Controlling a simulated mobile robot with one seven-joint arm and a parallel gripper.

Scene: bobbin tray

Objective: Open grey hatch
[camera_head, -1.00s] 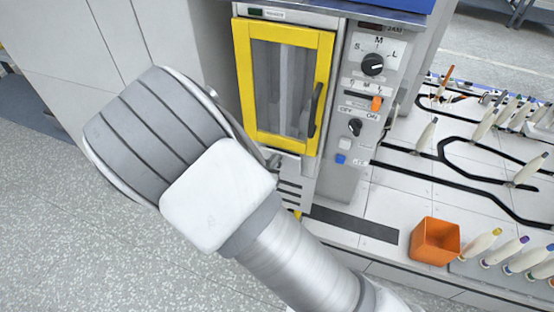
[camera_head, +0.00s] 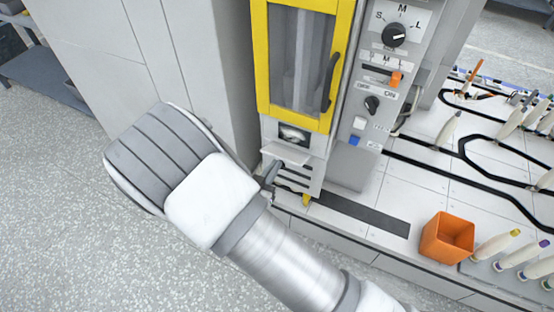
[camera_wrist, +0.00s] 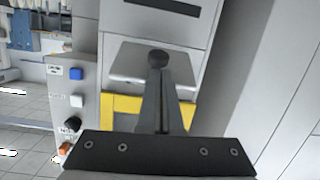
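The grey hatch (camera_head: 286,154) is a small panel low on the machine, under the yellow-framed door (camera_head: 262,60). It is tilted outward, and an opening (camera_head: 293,135) with something dark and white inside shows above it. In the wrist view the hatch is a grey plate (camera_wrist: 127,62) with a round black knob (camera_wrist: 157,57). My gripper (camera_wrist: 158,74) has its fingers close together at the knob and looks shut on it. In the head view my gripper (camera_head: 271,174) is a dark shape at the hatch's front, partly hidden by my arm.
A control panel with a dial (camera_head: 394,35), an orange switch (camera_head: 396,78) and a blue button (camera_head: 354,141) stands right of the door. An orange bin (camera_head: 447,238) and several bobbins (camera_head: 497,246) are on the white table. Open floor lies at left.

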